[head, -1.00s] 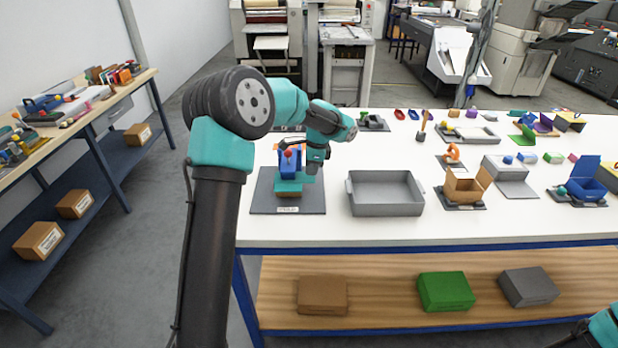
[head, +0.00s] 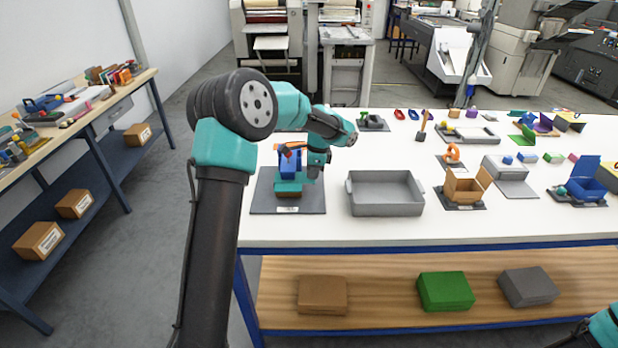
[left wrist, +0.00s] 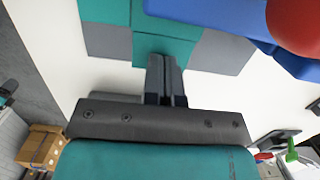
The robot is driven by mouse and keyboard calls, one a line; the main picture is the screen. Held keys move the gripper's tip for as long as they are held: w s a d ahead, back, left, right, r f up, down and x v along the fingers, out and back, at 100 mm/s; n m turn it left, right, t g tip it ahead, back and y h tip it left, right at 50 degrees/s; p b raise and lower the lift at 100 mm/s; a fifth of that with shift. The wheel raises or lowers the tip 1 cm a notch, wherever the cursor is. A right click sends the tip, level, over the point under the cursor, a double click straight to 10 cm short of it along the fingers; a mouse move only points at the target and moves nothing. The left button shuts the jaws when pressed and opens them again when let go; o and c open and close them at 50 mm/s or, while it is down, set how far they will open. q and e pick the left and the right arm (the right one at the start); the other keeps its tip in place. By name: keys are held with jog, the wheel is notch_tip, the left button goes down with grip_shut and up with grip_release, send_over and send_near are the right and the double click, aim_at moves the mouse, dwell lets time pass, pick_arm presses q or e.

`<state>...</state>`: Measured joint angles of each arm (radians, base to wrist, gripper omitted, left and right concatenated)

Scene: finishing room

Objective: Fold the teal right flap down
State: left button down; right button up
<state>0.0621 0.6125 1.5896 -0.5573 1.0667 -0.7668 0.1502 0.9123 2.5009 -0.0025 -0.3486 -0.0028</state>
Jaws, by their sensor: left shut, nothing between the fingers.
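A small box with teal flaps (head: 289,187) and an upright blue part (head: 290,165) stands on a dark grey mat (head: 262,203) at the table's left. A red piece shows near the top of the blue part. In the left wrist view, one teal flap (left wrist: 165,46) lies just beyond my fingertips. The blue part (left wrist: 215,27) and a red ball (left wrist: 297,22) are at upper right. My left gripper (head: 314,174) is shut and empty at the box's right side; its tips (left wrist: 165,58) are close to that flap's edge. Contact is unclear. My right gripper is out of view.
A grey tray (head: 386,207) stands right of the mat. An open brown box (head: 466,188) is beyond it. More small items fill the table's right side. Bare white table lies in front of the tray.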

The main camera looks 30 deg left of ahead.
pick_arm(q)
jog(key=shift+f, duration=0.15)
dwell(0.4)
jog(key=shift+f, duration=0.35)
jog(key=shift+a+f, duration=0.1)
dwell(0.4)
jog(key=shift+s+a+f, duration=0.1)
jog(key=shift+f, duration=0.1)
jog(key=shift+s+a, duration=0.1)
dwell(0.5)
jog(key=shift+s+a+f, duration=0.1)
jog(key=shift+a+f, duration=0.05)
dwell(0.3)
